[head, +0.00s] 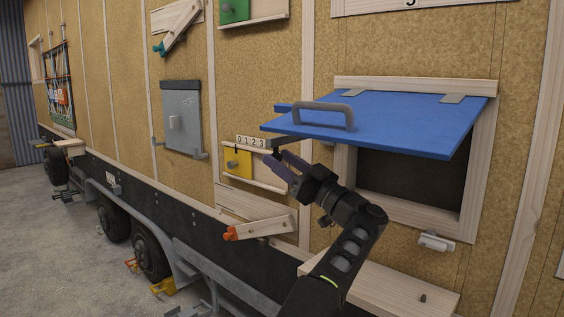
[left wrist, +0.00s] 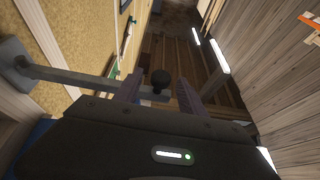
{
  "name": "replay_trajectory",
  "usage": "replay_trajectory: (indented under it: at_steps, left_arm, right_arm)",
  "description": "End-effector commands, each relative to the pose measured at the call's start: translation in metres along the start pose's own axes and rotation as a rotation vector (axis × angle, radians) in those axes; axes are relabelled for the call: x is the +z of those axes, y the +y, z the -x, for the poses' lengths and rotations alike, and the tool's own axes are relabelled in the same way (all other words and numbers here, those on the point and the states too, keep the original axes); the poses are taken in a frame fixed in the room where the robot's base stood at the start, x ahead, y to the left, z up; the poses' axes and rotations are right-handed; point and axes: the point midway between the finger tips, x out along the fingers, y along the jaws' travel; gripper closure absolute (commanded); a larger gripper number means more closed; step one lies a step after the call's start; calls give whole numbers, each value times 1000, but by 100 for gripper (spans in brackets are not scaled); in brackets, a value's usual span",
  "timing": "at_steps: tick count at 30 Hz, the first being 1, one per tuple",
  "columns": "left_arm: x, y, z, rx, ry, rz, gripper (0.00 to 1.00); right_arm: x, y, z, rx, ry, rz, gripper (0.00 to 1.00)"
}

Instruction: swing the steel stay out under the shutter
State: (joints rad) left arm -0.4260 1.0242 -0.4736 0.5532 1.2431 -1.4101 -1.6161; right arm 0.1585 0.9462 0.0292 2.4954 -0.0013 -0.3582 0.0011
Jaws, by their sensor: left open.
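The blue shutter (head: 385,118) is hinged along its top and stands swung up and out from the wall, with a grey handle (head: 325,112) on it. The dark opening (head: 410,180) shows below. The steel stay (left wrist: 75,77) runs in the left wrist view from a grey mount (left wrist: 14,66) on the left to a dark round knob (left wrist: 161,78). In the head view only a short dark piece of it shows under the shutter's left edge. My left gripper (head: 276,160) is open, its fingers (left wrist: 158,96) on either side of the knob; contact cannot be told. My right gripper is out of view.
Left of the shutter are a yellow panel (head: 238,161) with a number strip (head: 251,141) and an orange-tipped wooden bar (head: 262,227). A wooden shelf (head: 385,288) juts out below the opening. A small white fitting (head: 436,241) sits at its lower right.

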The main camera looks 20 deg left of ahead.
Motion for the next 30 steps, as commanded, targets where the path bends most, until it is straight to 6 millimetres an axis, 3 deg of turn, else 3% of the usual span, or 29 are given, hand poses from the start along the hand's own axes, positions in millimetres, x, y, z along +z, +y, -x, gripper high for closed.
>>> replay_trajectory:
  at_steps: [8, 19, 30]
  left_arm:
    - [2, 0, 5, 0, 2, 0, 52]
    - [4, 1, 58, 2, 4, 3, 52]
    - [0, 0, 79, 1, 0, 0, 52]
  right_arm:
    - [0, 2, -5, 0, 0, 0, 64]
    - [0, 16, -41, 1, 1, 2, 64]
    - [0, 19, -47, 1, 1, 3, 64]
